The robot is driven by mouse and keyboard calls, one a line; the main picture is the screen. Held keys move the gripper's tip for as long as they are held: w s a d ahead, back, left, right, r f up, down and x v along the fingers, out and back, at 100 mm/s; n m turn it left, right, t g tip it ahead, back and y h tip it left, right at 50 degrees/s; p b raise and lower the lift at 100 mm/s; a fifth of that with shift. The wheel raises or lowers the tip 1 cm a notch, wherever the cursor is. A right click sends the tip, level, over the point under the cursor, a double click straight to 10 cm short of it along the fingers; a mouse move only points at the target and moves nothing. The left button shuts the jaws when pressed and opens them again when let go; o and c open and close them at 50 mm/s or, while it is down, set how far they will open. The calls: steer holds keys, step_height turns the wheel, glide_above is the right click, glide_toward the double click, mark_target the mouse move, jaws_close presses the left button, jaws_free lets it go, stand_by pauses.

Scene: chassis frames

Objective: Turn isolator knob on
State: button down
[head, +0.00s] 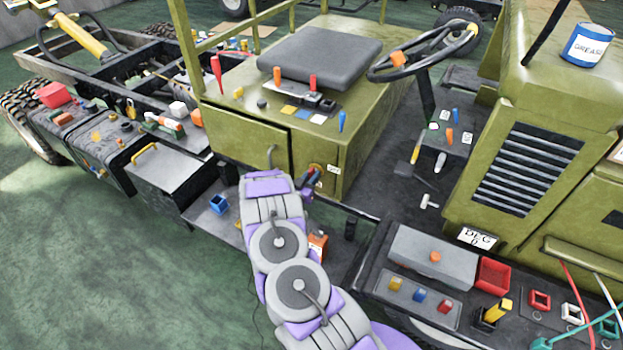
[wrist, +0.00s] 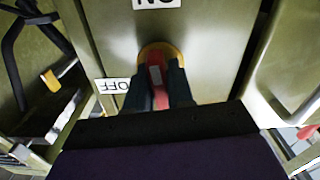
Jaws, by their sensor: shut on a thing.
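The isolator knob (wrist: 156,77) is a red handle on a round yellow plate (wrist: 148,52), set in an olive-green panel. In the wrist view, a white ON label (wrist: 157,3) is above the knob and a white OFF label (wrist: 112,86) is to its left; both read upside down. My gripper (wrist: 158,88) is shut on the red handle, one dark finger on each side. The handle lies nearly upright in that view, its upper end toward the ON label. In the head view my gripper (head: 310,178) is at the panel and hides most of the knob; a little of the yellow plate (head: 316,168) shows.
The olive seat box (head: 245,140) surrounds the panel, with a grey seat (head: 320,57) and coloured levers on top. A steering wheel (head: 420,50) is to the right. A grey box (head: 432,257) and coloured switches stand on the near right ledge. Green floor is open at the left.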

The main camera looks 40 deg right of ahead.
steer(key=shift+f+m, duration=0.15)
steer(key=shift+m, duration=0.45)
steer(key=shift+b, duration=0.3)
steer(key=c, duration=1.1)
jaws_free()
steer(key=shift+w, duration=0.1)
steer(key=p+v, duration=0.1)
steer(key=v, duration=1.6)
steer(key=shift+a, duration=0.2)
